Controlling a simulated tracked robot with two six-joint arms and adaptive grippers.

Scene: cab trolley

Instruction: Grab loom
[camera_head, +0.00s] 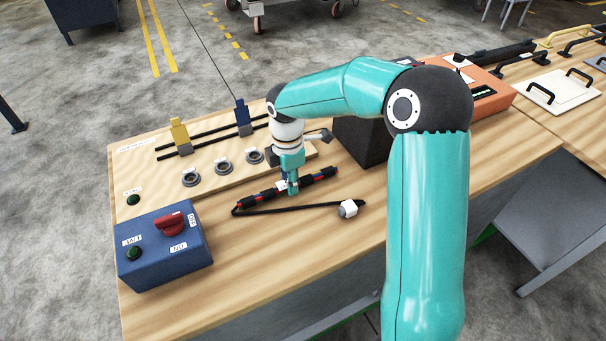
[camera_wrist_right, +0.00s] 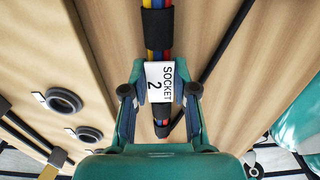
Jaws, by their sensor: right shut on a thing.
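The loom (camera_head: 317,178) is a bundle of red, blue and yellow wires with black wrapped bands, lying on the wooden bench top. A thin black cable runs from its left end to a white connector (camera_head: 348,209). My right gripper (camera_head: 292,188) points down over the middle of the loom. The left gripper does not show.
A board with round sockets (camera_head: 223,167), a yellow lever (camera_head: 180,136) and a blue lever (camera_head: 243,117) lies behind the loom. A blue box with a red knob (camera_head: 163,265) stands at front left. An orange unit (camera_head: 486,98) is at right. Bare bench lies in front.

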